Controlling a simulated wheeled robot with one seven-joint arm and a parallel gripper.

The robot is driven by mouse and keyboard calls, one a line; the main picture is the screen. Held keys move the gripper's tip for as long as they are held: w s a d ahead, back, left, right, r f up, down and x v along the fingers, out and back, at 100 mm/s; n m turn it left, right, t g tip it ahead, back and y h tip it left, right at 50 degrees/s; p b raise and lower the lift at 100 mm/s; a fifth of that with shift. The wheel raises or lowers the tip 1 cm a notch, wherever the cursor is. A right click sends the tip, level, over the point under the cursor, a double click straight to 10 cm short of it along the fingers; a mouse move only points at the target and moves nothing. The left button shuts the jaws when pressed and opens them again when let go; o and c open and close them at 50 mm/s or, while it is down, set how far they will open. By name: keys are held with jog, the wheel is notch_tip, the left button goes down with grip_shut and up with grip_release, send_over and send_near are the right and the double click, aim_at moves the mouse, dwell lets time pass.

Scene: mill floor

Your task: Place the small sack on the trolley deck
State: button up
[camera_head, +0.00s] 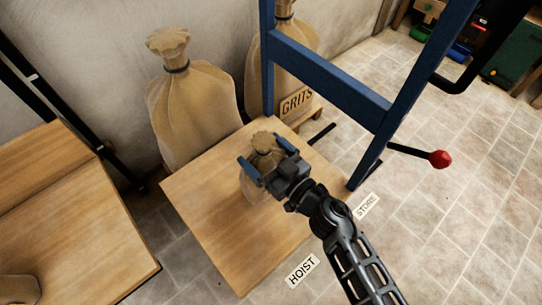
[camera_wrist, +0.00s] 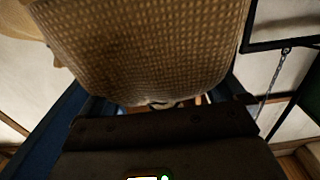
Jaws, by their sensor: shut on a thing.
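The small tan sack (camera_head: 252,189) is in my gripper (camera_head: 267,156), whose blue fingers are on either side of its tied neck. In the wrist view the woven sack (camera_wrist: 150,50) fills the upper middle, close to the gripper. The sack is over the middle of a square wooden deck (camera_head: 235,245), which stands by a blue upright frame (camera_head: 330,77). It looks upright. I cannot tell whether its base touches the deck; my gripper hides part of it.
A large tied sack (camera_head: 190,110) stands behind the deck, with another marked GRITS (camera_head: 262,75) behind the frame. A wooden table (camera_head: 75,235) is at left. A red-knobbed lever (camera_head: 439,159) juts right of the frame. Floor labels read HOIST (camera_head: 303,270) and STORE (camera_head: 367,205).

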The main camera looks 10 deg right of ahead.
jog(key=shift+f+b, duration=1.45)
jog(key=shift+f, duration=0.5)
jog(key=o, duration=1.7)
jog(key=shift+f, duration=0.1)
jog(key=shift+c, duration=0.2)
jog(key=shift+s+d, duration=0.2)
jog(key=shift+s, duration=0.1)
jog(key=p+v, duration=0.2)
jog(key=v, duration=0.9)
jog(key=shift+s+d, duration=0.1)
jog(key=shift+d, duration=0.05)
